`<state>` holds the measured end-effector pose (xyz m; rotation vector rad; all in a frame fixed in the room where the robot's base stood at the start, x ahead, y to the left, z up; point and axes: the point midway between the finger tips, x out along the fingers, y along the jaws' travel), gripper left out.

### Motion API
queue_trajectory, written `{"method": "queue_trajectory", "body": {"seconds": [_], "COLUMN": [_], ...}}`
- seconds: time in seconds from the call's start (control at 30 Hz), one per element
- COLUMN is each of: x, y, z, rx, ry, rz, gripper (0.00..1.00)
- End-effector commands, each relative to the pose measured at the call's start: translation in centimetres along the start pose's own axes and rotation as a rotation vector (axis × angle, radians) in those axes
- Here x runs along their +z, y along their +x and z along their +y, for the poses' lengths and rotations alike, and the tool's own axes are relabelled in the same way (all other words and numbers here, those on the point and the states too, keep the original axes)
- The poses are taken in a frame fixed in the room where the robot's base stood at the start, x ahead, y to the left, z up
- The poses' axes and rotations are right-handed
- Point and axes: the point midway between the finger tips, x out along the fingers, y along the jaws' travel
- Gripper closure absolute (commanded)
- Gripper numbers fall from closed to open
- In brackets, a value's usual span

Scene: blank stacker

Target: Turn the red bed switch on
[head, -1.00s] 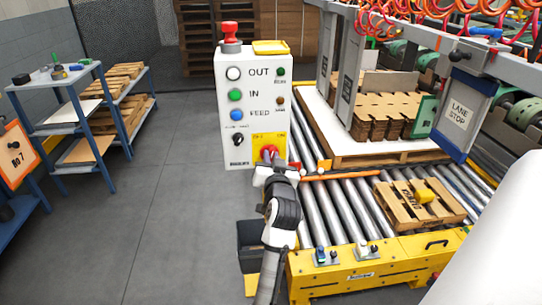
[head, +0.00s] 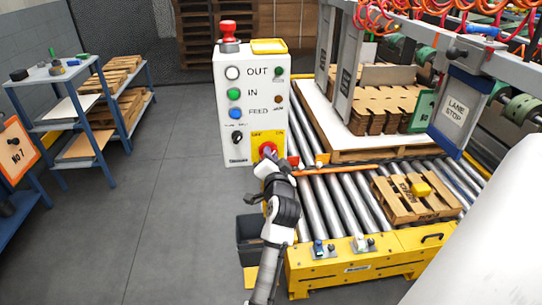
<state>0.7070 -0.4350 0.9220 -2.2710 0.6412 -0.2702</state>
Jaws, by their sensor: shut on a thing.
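The red bed switch (head: 267,149) is a red rotary knob on a yellow plate (head: 257,139) at the lower right of the white control box (head: 229,107). The plate carries the marks OFF at left and ON at right. My gripper (head: 270,158) is at the knob, seen from behind, and is shut on it. The fingertips and the lower part of the knob are partly hidden by the gripper. The knob's exact angle is hard to read.
The control box also has OUT, IN and FEED buttons, a small black selector (head: 237,138) and a red emergency button (head: 229,31) on top. A roller conveyor (head: 330,205) with a small pallet (head: 405,201) lies at right. Open floor (head: 165,200) is at left.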

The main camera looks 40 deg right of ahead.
Motion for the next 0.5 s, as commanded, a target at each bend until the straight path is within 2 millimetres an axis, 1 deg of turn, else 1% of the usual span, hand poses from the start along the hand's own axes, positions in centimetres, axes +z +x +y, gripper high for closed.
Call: {"method": "queue_trajectory", "body": {"seconds": [0.33, 0.37, 0.5], "x": [0.05, 0.05, 0.04], "y": [-0.01, -0.01, -0.01], "z": [0.11, 0.11, 0.08], "rx": [0.001, 0.001, 0.001], "ry": [0.005, 0.005, 0.004], "rz": [-0.001, -0.001, -0.001], "gripper": [1.0, 0.83, 0.65]}}
